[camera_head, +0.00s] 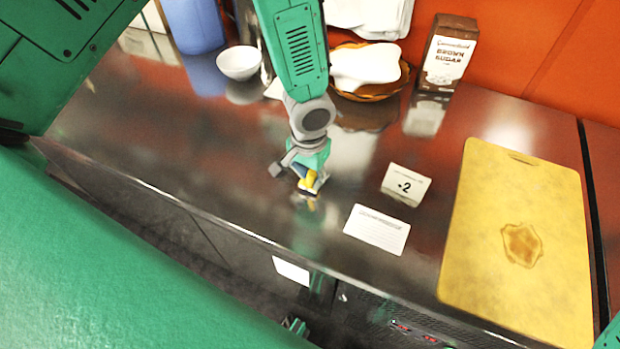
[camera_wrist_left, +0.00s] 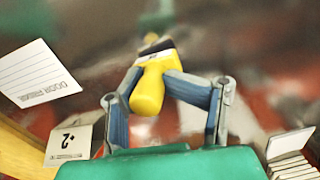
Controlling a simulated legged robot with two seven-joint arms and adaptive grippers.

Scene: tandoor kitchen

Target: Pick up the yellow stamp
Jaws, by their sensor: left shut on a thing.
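The yellow stamp (camera_wrist_left: 149,92) has a rounded yellow handle and a dark base with a pale band. In the left wrist view it sits between the two fingers of my left gripper (camera_wrist_left: 168,88), which is shut on its handle. In the head view the stamp (camera_head: 310,181) shows at the tip of the left gripper (camera_head: 304,174), partly hidden by the fingers. It is at or just above the dark shiny counter; I cannot tell whether its base touches. My right gripper is not clearly in view.
A white lined card (camera_head: 377,229) and a folded "-2" card (camera_head: 405,185) lie right of the gripper. A yellow cutting board (camera_head: 500,220) is further right. A white bowl (camera_head: 239,63), a brown sugar box (camera_head: 448,52) and a basket (camera_head: 375,92) stand behind.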

